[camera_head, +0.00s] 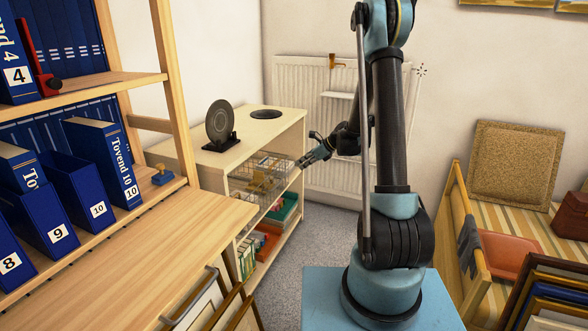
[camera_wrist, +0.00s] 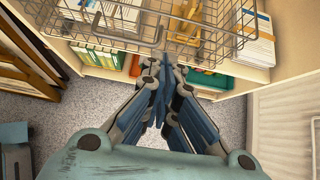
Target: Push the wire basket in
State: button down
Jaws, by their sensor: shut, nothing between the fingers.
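The wire basket (camera_head: 256,183) sits on the upper shelf of the low wooden cabinet. It holds papers and a brass-coloured object. In the wrist view the wire basket (camera_wrist: 125,37) spans the top of the picture, and its front appears to stick out past the shelf edge. My gripper (camera_head: 300,163) is at the cabinet's open front, by the right part of the basket. In the wrist view my gripper (camera_wrist: 158,62) is shut and empty, with its fingertips close to the basket's front wires. I cannot tell whether they touch.
The cabinet (camera_head: 262,128) carries a dark disc on a stand (camera_head: 220,126) and a flat dark disc (camera_head: 266,114). Books and boxes (camera_head: 284,207) fill its lower shelves. A radiator (camera_head: 300,95) is behind my arm. A binder shelf (camera_head: 130,235) stands at left. Grey floor (camera_head: 318,232) is clear before the cabinet.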

aim_at(274, 171)
jog(key=shift+w+a+r+x, duration=0.1)
jog(key=shift+a+r+x, duration=0.25)
jog(key=shift+x, duration=1.65)
jog(key=shift+w+a+r+x, duration=0.1)
jog(key=shift+a+r+x, duration=0.2)
jog(key=shift+x, duration=1.7)
jog(key=shift+w+a+r+x, duration=0.1)
jog(key=shift+a+r+x, duration=0.2)
jog(key=shift+x, duration=1.7)
jog(key=shift+w+a, duration=0.3)
jog(key=shift+a, duration=0.4)
jog(key=shift+w+a, duration=0.25)
jog(key=shift+a, duration=0.45)
